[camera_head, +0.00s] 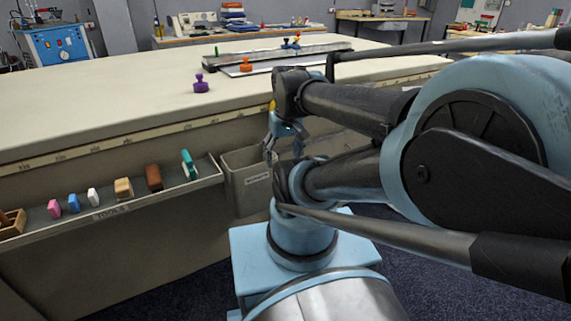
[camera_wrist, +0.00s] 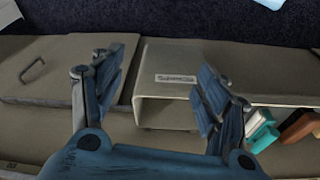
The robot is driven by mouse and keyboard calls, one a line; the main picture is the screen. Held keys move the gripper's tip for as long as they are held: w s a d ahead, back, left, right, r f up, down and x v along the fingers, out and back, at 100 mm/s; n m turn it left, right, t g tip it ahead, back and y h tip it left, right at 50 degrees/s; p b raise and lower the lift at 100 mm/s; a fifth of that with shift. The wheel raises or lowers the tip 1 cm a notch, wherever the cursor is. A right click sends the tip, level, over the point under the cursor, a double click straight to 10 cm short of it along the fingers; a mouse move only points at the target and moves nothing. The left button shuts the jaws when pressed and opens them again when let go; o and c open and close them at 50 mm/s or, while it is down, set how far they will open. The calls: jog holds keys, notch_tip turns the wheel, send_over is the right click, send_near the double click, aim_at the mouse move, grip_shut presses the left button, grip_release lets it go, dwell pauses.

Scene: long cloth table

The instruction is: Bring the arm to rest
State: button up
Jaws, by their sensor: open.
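My arm is folded across the right half of the head view. My gripper (camera_head: 272,143) hangs beside the front edge of the long cloth table (camera_head: 130,98), above a grey labelled bin (camera_head: 246,190) on the table's front. In the wrist view my gripper (camera_wrist: 160,95) shows two blue fingers spread wide with nothing between them. The bin also shows in the wrist view (camera_wrist: 165,112), behind the gap between the fingers. It looks empty there, though part of its inside is dark. My gripper touches nothing that I can see.
A purple knobbed piece (camera_head: 201,84) stands on the tabletop, with an orange one (camera_head: 246,64) farther back by metal rulers (camera_head: 280,53). A shelf (camera_head: 110,207) on the table's front holds several small blocks and a teal item (camera_head: 189,165). The tabletop's left part is clear.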

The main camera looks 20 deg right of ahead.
jog(key=shift+s+d+f+m, duration=0.15)
jog(key=shift+s+f+m, duration=0.05)
jog(key=shift+s+f, duration=0.35)
jog(key=shift+s+d+f+m, duration=0.1)
jog(key=shift+s+f+m, duration=0.1)
jog(key=shift+s+f, duration=0.35)
jog(key=shift+w+f, duration=0.1)
jog(key=shift+w, duration=0.1)
